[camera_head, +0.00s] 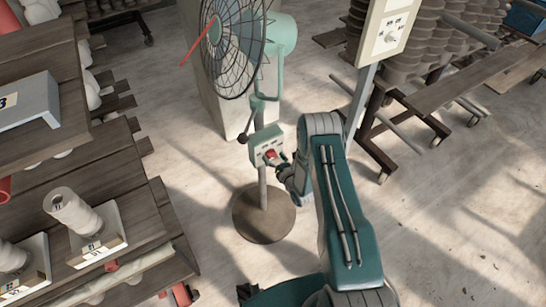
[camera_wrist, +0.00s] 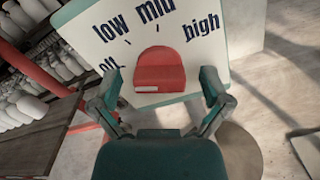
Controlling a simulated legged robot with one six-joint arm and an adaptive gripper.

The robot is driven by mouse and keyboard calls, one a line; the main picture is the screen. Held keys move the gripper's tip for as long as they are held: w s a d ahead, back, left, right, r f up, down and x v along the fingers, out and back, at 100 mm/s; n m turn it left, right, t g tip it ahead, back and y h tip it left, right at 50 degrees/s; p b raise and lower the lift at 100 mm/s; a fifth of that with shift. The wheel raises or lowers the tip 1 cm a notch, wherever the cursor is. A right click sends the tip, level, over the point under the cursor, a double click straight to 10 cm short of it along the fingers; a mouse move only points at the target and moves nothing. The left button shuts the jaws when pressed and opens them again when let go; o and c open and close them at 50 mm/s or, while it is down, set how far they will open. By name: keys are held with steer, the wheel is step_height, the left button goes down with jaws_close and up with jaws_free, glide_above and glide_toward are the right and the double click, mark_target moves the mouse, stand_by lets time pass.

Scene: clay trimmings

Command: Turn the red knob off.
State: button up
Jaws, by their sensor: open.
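The red knob (camera_wrist: 160,68) sits on a white panel (camera_wrist: 95,42) marked off, low, mid and high, each beside a tick line. The knob has a small white mark low on its left side; I cannot tell which label it points to. My gripper (camera_wrist: 162,92) is open, with one finger left and one right of the knob, both apart from it. In the head view, the knob (camera_head: 270,154) is on the teal control box (camera_head: 264,142) of a standing fan (camera_head: 232,45), and my gripper (camera_head: 281,167) is right in front of it.
The fan stands on a round base (camera_head: 263,214). Wooden shelves (camera_head: 25,205) with white spools (camera_head: 72,210) fill the left. Another panel (camera_head: 388,30) on a post stands at the upper right, near a rack of stacked clay pieces (camera_head: 425,40).

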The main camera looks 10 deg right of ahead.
steer(key=v, duration=1.2)
steer(key=shift+w, duration=0.1)
steer(key=w+d+r+m+g+h, duration=0.15)
steer(key=w+r+m, duration=0.3)
steer(key=r, duration=0.55)
steer(key=w+r+m+g+h, duration=0.35)
steer(key=r+m, duration=0.25)
steer(key=r, duration=0.5)
steer(key=s+r+m+g+h, duration=0.1)
steer(key=s+r+m, duration=0.35)
steer(key=r, duration=0.25)
steer(key=s+r+m+g, duration=0.1)
steer(key=s+r+m, duration=0.2)
steer(key=r+m, duration=0.25)
steer(key=s+a+r+m+g, duration=0.1)
steer(key=s+a+r+m, duration=0.1)
steer(key=s+m, duration=0.3)
steer(key=s+a+r+m+g, duration=0.1)
steer(key=s+r+m, duration=0.3)
steer(key=s, duration=0.8)
steer(key=s+a+r+m+g, duration=0.2)
steer(key=s+m, duration=0.3)
steer(key=s, duration=0.3)
steer(key=shift+s+a+r+m+g, duration=0.3)
steer(key=shift+a+r+m, duration=0.05)
steer(key=shift+r, duration=0.55)
